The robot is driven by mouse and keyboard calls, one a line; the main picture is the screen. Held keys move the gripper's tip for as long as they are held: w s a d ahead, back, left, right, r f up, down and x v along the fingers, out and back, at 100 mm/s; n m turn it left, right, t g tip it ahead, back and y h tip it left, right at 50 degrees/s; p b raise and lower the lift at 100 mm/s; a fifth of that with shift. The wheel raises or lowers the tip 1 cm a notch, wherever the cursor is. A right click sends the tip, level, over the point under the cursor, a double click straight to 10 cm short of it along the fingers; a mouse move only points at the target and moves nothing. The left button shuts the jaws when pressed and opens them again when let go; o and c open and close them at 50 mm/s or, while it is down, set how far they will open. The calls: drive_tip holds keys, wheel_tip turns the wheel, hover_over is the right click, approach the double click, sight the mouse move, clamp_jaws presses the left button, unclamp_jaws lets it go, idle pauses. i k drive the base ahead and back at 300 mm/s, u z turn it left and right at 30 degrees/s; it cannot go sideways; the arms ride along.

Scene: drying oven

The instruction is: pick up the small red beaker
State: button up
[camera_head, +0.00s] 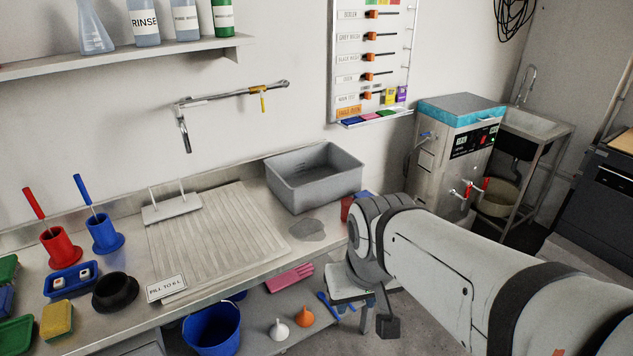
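A small red vessel (346,207), which looks like the red beaker, stands at the right end of the bench, right of the grey basin. My arm covers its right side, and a blue thing (363,194) shows just behind it. My arm reaches in from the lower right, and its rounded grey joint is in front of that bench end. Whether anything touches the red vessel cannot be seen.
A grey basin (314,176) and ribbed drainboard (215,232) fill the bench. Red (60,247) and blue (104,236) brush holders stand left. A wall tap (230,95) juts above. A blue bucket (212,328) and funnels are below. A steel machine (452,155) stands at right.

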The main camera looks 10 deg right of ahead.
sight(346, 203)
drive_tip(key=i, duration=1)
